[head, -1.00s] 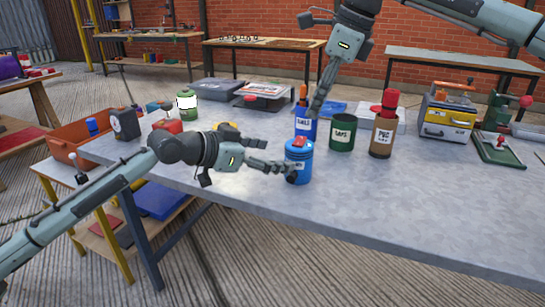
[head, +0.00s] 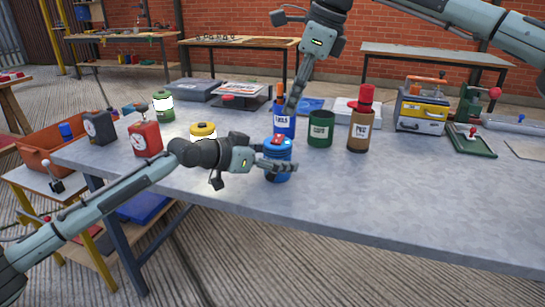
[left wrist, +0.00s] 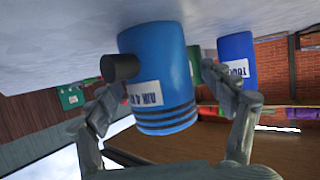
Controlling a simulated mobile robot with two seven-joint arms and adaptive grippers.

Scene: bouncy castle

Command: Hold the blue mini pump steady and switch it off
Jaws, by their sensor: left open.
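The blue mini pump (head: 279,147) stands upright on the grey table, with a red switch (head: 278,139) on its top. In the left wrist view the pump (left wrist: 165,60) appears upside down, with a white label and a dark round outlet on its side. My left gripper (head: 288,167) is at the pump's side, its fingers crossing low over the body. In the left wrist view its open fingers (left wrist: 165,88) lie on either side of the pump; contact is unclear. My right gripper (head: 290,108) points down behind the pump, by a tall blue bottle; its opening is unclear.
The tall blue bottle (head: 284,124), a green can (head: 321,128) and a brown container with a red top (head: 361,120) stand close behind the pump. A red box with a dial (head: 145,139) and a yellow-topped item are left. The table's front right (head: 430,205) is clear.

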